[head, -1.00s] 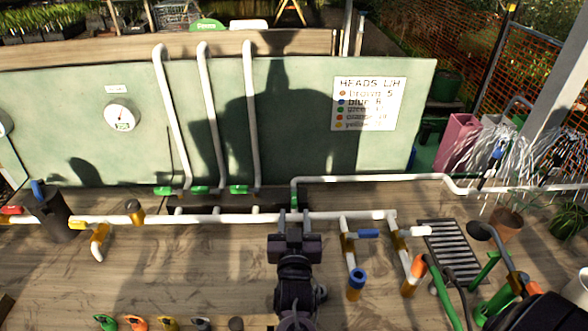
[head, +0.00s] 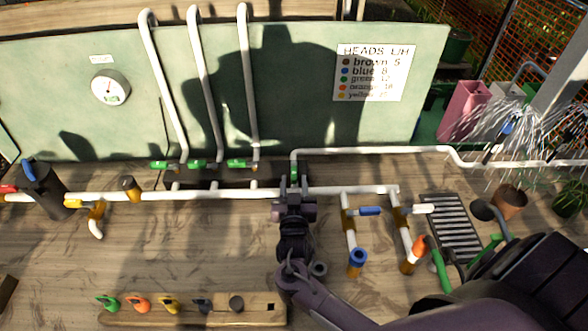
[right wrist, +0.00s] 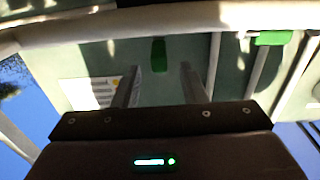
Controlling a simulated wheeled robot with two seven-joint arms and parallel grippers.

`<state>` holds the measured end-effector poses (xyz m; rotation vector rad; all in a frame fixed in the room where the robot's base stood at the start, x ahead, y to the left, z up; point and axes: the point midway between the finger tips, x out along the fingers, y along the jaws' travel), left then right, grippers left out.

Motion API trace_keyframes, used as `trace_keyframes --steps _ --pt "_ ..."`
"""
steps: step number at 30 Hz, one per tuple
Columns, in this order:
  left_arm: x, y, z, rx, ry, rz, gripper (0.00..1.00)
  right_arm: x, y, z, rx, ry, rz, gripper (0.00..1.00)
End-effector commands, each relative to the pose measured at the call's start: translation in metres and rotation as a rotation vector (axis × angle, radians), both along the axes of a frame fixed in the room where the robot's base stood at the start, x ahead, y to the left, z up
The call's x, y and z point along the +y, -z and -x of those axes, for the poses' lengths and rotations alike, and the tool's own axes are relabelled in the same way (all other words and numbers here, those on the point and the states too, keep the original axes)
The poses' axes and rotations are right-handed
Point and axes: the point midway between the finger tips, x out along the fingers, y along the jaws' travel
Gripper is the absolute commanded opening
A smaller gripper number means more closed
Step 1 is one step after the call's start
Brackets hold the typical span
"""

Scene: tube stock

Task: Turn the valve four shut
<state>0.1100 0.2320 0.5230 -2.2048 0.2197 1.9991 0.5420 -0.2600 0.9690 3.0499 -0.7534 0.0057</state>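My right gripper (head: 294,183) is over the white main pipe (head: 225,194), reaching toward the panel. In the right wrist view its two fingers (right wrist: 158,88) are apart, with a green valve handle (right wrist: 158,55) showing beyond and between them; nothing is gripped. In the head view this handle is mostly hidden by the gripper, at the foot of the pipe that bends right. Three other green handles, (head: 160,165), (head: 198,164) and (head: 238,163), lie in a row to the left, under three upright white pipes. No number is readable on any valve. My left gripper is out of view.
A blue-handled valve (head: 368,211) and a white-handled one (head: 420,209) are right of my gripper. A wooden rack (head: 255,311) with colored heads lies at the front. A gauge (head: 110,88) and a sign (head: 372,73) are on the panel. Water sprays at the right.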

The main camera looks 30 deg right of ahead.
Motion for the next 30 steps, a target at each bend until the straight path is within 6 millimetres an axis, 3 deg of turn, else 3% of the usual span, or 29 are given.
trace_keyframes --steps 7,19,27,30 --pt "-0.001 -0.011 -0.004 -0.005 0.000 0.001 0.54 -0.016 -0.001 -0.030 0.002 -0.001 0.000 0.38" --pt "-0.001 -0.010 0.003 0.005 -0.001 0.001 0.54 -0.019 0.001 -0.036 0.003 0.000 -0.001 0.38" --pt "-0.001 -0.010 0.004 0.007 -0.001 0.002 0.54 -0.019 0.001 -0.036 0.003 0.000 -0.001 0.03" --pt "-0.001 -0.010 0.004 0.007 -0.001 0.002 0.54 -0.019 0.001 -0.036 0.003 0.000 -0.001 0.00"
